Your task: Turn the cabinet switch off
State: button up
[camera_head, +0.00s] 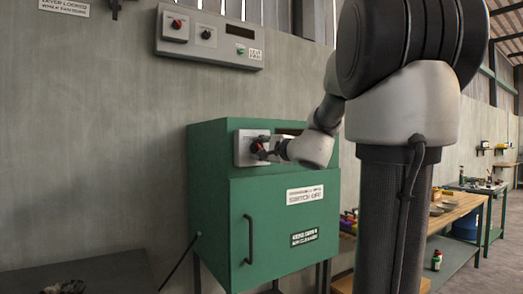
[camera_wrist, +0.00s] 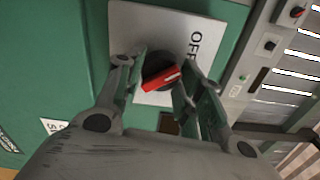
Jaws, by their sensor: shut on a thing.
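The green cabinet (camera_head: 230,200) stands against the wall in the head view. Its switch is a red and black rotary knob (camera_wrist: 161,78) on a pale plate (camera_wrist: 195,22) marked "OFF". In the wrist view the red handle lies slanted, and the "OFF" lettering is to its upper right. The knob (camera_head: 258,146) also shows in the head view, partly hidden by my gripper. My gripper (camera_wrist: 160,85) has its fingers on either side of the knob and is shut on it. Contact at the far finger is partly hidden in the wrist view.
A grey wall panel (camera_head: 211,36) with knobs hangs above the cabinet. The cabinet door has a vertical handle (camera_head: 248,240). A dark table (camera_head: 110,272) stands at the lower left. A wooden workbench (camera_head: 447,215) with items stands at the right.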

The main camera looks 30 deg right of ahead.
jog(key=shift+n, duration=0.7)
jog(key=shift+f, duration=0.1)
jog(key=o, duration=1)
jog(key=shift+s, duration=0.1)
jog(key=s, duration=1.2)
jog(key=shift+d, duration=0.2)
jog(key=shift+w, duration=0.1)
